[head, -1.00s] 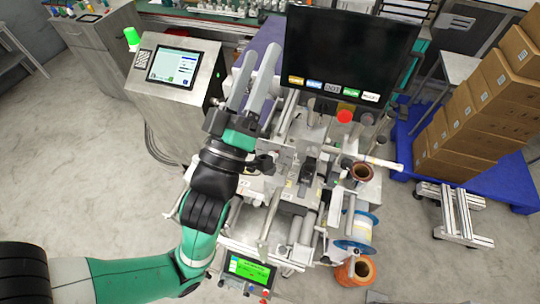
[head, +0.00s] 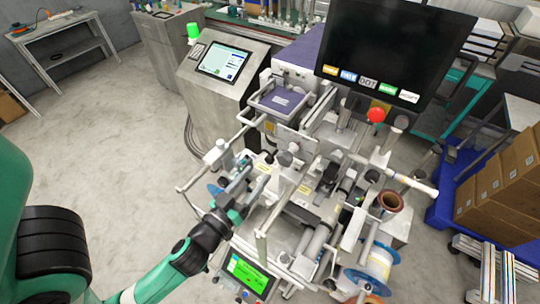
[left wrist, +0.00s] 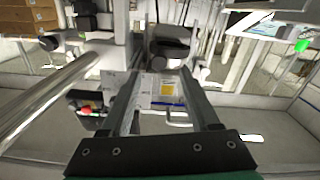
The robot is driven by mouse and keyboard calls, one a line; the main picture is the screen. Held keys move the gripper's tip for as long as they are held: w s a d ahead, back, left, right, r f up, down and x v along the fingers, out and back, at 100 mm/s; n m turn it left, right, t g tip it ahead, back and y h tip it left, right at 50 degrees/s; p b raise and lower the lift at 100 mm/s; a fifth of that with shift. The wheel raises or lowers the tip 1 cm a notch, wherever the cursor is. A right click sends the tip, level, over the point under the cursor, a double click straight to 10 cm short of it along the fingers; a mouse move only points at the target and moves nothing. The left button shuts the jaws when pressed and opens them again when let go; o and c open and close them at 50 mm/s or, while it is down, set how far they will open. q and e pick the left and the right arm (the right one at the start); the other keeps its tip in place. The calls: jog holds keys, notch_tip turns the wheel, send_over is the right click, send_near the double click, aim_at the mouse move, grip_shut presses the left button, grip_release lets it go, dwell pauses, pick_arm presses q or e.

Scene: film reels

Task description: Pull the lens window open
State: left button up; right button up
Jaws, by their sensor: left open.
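My left gripper (head: 240,182) is at the left side of the reel machine (head: 300,190), low over its front left rails. Its two long grey fingers are apart, and in the left wrist view (left wrist: 159,72) nothing is clamped between them. A dark rounded part (left wrist: 170,45) shows beyond the fingertips. A small pale bar handle (left wrist: 178,117) shows between the fingers, below a white panel with a yellow label (left wrist: 167,88). I cannot tell for sure which part is the lens window. My right gripper is not in view.
A black monitor (head: 395,50) stands over the machine's back. A red knob (head: 376,115) and several rods stick up near it. A screen console (head: 222,62) stands behind left, a green-lit panel (head: 248,275) in front. Boxes (head: 500,190) are at right. Floor at left is clear.

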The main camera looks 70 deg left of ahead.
aim_at(268, 161)
pick_arm(q)
jog(key=p+x, duration=0.2)
jog(key=x, duration=0.5)
jog(key=shift+r, duration=0.2)
jog(key=shift+w+a+f, duration=0.1)
jog(key=shift+w+a, duration=0.1)
jog(key=shift+w, duration=0.15)
grip_shut()
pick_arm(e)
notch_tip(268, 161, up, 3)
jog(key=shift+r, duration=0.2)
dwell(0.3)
